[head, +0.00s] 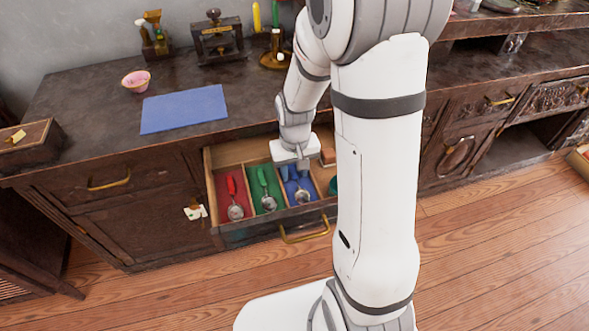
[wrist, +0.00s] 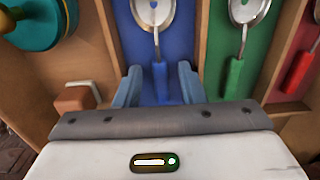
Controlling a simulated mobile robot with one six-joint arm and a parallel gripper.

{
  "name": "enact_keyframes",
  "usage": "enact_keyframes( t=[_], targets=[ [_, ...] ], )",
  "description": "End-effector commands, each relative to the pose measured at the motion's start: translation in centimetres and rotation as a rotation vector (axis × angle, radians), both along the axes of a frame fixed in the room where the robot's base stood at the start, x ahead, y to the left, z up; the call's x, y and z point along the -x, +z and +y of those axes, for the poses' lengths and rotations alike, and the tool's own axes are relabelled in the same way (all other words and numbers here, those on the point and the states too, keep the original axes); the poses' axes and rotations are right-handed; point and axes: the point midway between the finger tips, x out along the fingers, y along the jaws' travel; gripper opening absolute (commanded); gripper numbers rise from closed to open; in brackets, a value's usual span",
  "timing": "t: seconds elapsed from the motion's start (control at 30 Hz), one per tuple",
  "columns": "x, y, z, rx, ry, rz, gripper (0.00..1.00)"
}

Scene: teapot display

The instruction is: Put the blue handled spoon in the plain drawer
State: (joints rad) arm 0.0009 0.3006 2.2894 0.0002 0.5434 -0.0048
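The blue handled spoon (head: 302,195) lies in the blue-lined compartment of an open drawer (head: 262,232). The wrist view shows its metal bowl (wrist: 153,12) at the top and its blue handle (wrist: 160,84) between my fingers. My gripper (head: 296,172) is over this compartment, pointing down. In the wrist view my gripper (wrist: 160,84) is open, with a finger on each side of the handle and a gap on both sides. A closed drawer with a plain front (head: 108,178) and a brass handle is at the left of the cabinet.
A red handled spoon (head: 234,199) and a green handled spoon (head: 266,190) lie in neighbouring compartments, split by wooden dividers. A teal round object (wrist: 40,22) is beside the blue compartment. A blue mat (head: 184,108) and pink bowl (head: 136,80) sit on the countertop.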

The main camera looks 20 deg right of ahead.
Motion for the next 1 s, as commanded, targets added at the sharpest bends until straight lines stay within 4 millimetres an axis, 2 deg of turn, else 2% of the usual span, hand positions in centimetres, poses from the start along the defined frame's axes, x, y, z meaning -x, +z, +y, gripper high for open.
enact_keyframes(
  t=[0.17,0.5,0.77,0.87,1.0],
  targets=[
    [-0.1,2.9,0.0,0.000,-0.001,-0.004,0.36],
    [0.0,10.0,-0.1,0.000,-0.001,-0.005,0.36],
    [0.4,12.4,-0.1,0.000,-0.002,-0.005,0.36],
    [1.7,13.7,-0.1,0.001,-0.001,-0.017,0.36],
    [5.5,16.2,-0.1,0.002,0.000,-0.049,0.36]
  ],
)
